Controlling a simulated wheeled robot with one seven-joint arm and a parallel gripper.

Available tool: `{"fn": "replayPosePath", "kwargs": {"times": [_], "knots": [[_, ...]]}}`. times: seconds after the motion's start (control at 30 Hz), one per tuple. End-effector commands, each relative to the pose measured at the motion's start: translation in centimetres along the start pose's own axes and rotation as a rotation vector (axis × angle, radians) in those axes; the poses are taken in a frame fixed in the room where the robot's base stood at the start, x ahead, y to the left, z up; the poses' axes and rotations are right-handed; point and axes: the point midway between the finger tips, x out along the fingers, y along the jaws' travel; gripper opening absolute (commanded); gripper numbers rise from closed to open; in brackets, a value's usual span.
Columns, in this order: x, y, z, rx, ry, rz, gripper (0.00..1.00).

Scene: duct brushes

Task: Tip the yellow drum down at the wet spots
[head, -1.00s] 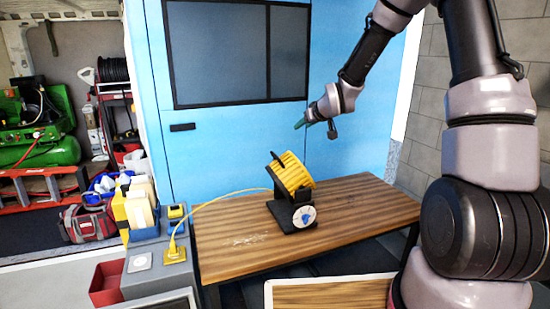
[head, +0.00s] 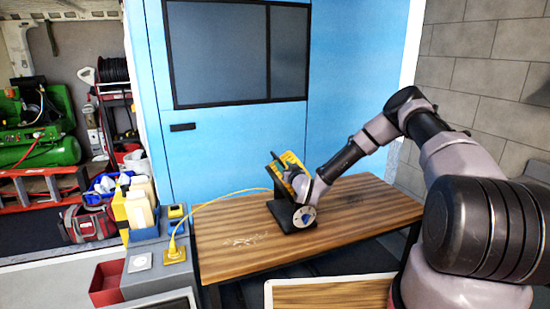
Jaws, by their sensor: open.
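The yellow drum (head: 290,161) sits tilted on a black stand (head: 286,214) on the wooden table (head: 222,258). Pale streaky marks (head: 246,240) lie on the table left of the stand, and a darker patch (head: 350,199) lies to the right; I cannot tell which are wet.
A yellow cable (head: 215,200) arcs from the drum to a yellow socket box (head: 174,254) on the grey side unit at left. Bottles (head: 137,212) and a red bin (head: 107,284) are there too. A blue wall (head: 225,140) stands behind. The table's front right is clear.

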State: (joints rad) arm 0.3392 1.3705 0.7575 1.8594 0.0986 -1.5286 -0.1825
Motion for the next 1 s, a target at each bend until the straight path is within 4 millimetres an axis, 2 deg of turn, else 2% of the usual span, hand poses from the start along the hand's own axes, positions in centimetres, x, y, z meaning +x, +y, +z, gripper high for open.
{"fn": "replayPosePath", "kwargs": {"times": [0.4,0.5,0.7,0.97,1.0], "knots": [[7.4,-0.1,-0.1,-0.002,0.001,-0.001,0.47],[8.7,-0.1,0.0,-0.001,0.000,-0.002,0.47],[10.0,-0.1,0.0,-0.001,-0.001,-0.002,0.47],[10.1,-0.1,0.0,-0.001,-0.002,-0.002,0.47],[10.1,-0.1,0.0,-0.001,-0.002,-0.002,0.36]]}}
